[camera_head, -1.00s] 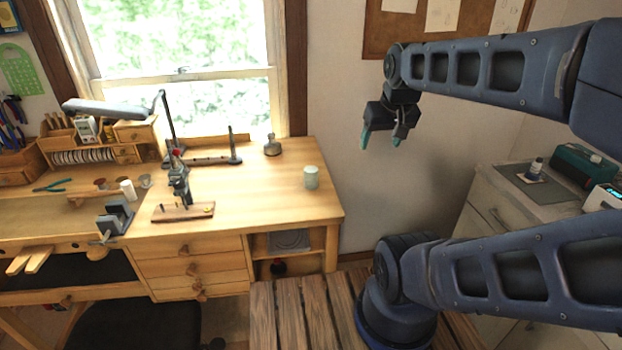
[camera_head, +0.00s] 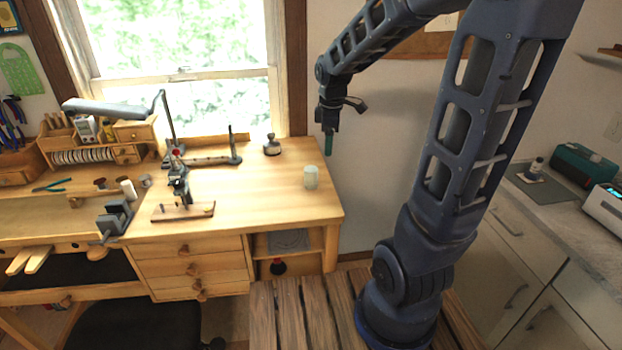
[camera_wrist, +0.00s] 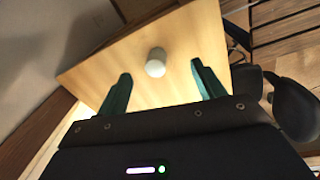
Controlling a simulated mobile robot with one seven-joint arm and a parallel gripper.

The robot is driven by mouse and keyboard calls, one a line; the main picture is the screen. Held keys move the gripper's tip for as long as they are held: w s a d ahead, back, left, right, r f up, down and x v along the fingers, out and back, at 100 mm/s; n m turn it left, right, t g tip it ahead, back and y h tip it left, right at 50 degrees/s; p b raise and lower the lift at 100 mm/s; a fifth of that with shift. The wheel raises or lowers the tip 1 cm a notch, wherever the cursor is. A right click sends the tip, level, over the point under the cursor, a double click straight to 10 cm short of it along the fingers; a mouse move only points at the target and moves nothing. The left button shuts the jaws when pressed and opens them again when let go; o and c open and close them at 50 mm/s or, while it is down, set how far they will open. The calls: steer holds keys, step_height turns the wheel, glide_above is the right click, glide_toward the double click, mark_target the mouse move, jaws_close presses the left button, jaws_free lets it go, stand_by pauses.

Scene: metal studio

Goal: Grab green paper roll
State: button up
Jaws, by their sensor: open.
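The pale green paper roll (camera_head: 311,177) stands upright near the right end of the wooden workbench (camera_head: 260,200). In the wrist view the roll (camera_wrist: 155,63) lies ahead of my gripper (camera_wrist: 160,85), roughly centred between the two teal fingers but beyond their tips. My gripper (camera_head: 328,145) is above and slightly to the right of the roll in the head view, with its fingers pointing down. It is open and empty, and it does not touch the roll.
A small metal pot (camera_head: 272,146) stands behind and left of the roll. A clamp stand (camera_head: 180,185) and a grey vise (camera_head: 116,218) are further left. The bench around the roll is clear. A window (camera_head: 180,60) is behind the bench, and a cabinet (camera_head: 560,230) stands at the right.

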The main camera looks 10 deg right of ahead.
mark_target(312, 169)
steer(key=w+a+f+n, duration=0.2)
steer(key=w+a+f+n+g, duration=0.1)
steer(key=a+f+n, duration=0.1)
steer(key=shift+w+f, duration=0.35)
steer(key=shift+w, duration=0.05)
steer(key=shift+w+a+f+n, duration=0.15)
steer(key=shift+a+f+n, duration=0.1)
steer(key=shift+f+n, duration=0.3)
step_height(312, 169, down, 5)
steer(key=shift+f, duration=0.1)
steer(key=shift+w+d+f, duration=0.1)
steer(key=shift+w+f, duration=0.1)
steer(key=shift+f, duration=1.1)
steer(key=shift+w+f, duration=0.15)
steer(key=shift+f, duration=1.1)
steer(key=c, duration=1.1)
steer(key=shift+r, duration=0.1)
